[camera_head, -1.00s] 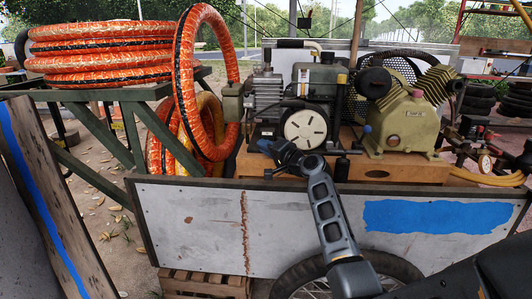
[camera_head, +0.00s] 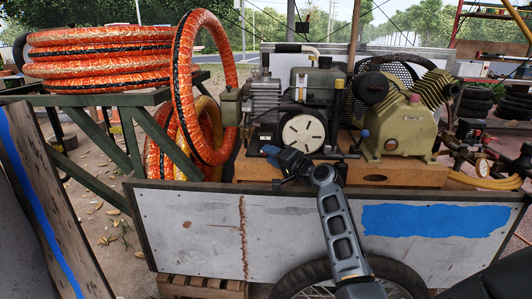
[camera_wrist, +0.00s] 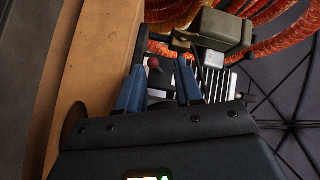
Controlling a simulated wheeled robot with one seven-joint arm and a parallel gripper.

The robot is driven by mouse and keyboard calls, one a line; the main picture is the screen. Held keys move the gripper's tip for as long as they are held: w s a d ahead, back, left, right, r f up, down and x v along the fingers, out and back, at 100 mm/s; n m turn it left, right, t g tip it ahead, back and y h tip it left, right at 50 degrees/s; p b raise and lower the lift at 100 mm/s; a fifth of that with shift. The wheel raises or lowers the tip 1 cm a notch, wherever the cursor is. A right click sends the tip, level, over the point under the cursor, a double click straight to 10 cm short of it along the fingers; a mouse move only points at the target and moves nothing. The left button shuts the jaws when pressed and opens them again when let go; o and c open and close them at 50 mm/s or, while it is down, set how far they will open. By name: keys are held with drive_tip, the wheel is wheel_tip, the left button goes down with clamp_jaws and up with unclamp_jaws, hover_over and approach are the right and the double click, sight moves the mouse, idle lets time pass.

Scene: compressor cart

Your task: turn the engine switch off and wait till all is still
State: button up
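The engine (camera_head: 322,82) sits on the cart's wooden deck, with a round white cover (camera_head: 304,131) on its front. My gripper (camera_head: 270,151) is low in front of the engine's left part, just left of the white cover. In the wrist view my gripper (camera_wrist: 158,85) has its two blue fingers apart, with a gap between them. A small red knob (camera_wrist: 153,64) shows in that gap, beyond the fingertips; I cannot tell whether it is the engine switch. No contact with it is visible. I cannot make out the switch or its position in the head view.
A green box (camera_head: 230,106) and orange hoses (camera_head: 100,57) are left of the engine. The olive compressor (camera_head: 400,126) stands right. The cart's white side panel (camera_head: 290,225) lies below my gripper. A wooden beam (camera_wrist: 95,60) runs along the left in the wrist view.

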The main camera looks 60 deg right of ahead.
drive_tip(key=v, duration=0.4)
idle(0.6)
